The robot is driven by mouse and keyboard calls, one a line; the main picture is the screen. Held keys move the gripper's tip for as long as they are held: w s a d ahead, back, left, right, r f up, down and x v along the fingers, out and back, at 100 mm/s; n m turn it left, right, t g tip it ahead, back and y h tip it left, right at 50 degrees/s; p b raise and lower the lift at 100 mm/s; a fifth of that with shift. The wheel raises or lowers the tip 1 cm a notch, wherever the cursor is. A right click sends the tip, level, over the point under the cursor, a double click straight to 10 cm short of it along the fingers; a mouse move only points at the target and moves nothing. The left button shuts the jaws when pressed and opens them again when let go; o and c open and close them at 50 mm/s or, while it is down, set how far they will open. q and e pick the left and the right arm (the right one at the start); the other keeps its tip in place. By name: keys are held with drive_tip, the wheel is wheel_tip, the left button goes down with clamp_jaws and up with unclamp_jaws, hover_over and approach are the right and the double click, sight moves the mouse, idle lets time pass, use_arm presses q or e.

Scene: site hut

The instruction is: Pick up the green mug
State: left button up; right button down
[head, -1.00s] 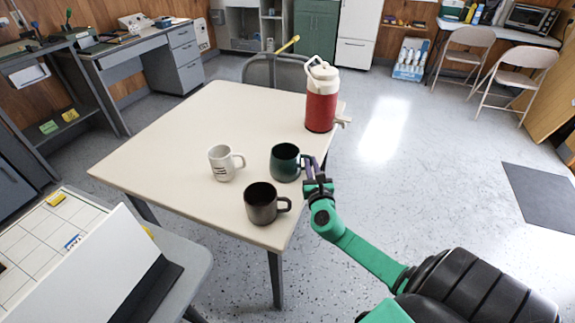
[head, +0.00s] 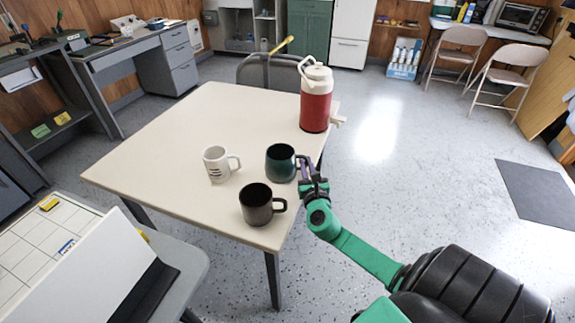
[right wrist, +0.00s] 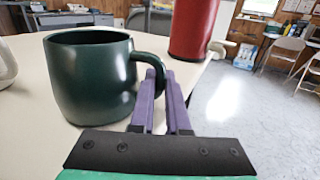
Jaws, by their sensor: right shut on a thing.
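The dark green mug (head: 280,163) stands upright near the right edge of the cream table (head: 150,160). It also shows in the right wrist view (right wrist: 88,78), with its handle toward my gripper. My right gripper (head: 303,168) is at the mug's right side. In the right wrist view its purple fingers (right wrist: 162,92) are close together on the lower part of the handle. Whether the mug's base touches the table is hard to tell, but it appears to rest there. My left gripper is not in view.
A dark grey mug (head: 256,204) stands just in front of the green mug, and a white mug (head: 216,164) with dark print stands to its left. A red and white jug (head: 316,98) stands behind it. The table's left and back parts are clear.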

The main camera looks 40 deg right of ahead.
wheel_tip(320, 180, up, 20)
drive_tip(key=p, duration=0.8)
drive_tip(key=shift+p, duration=0.35)
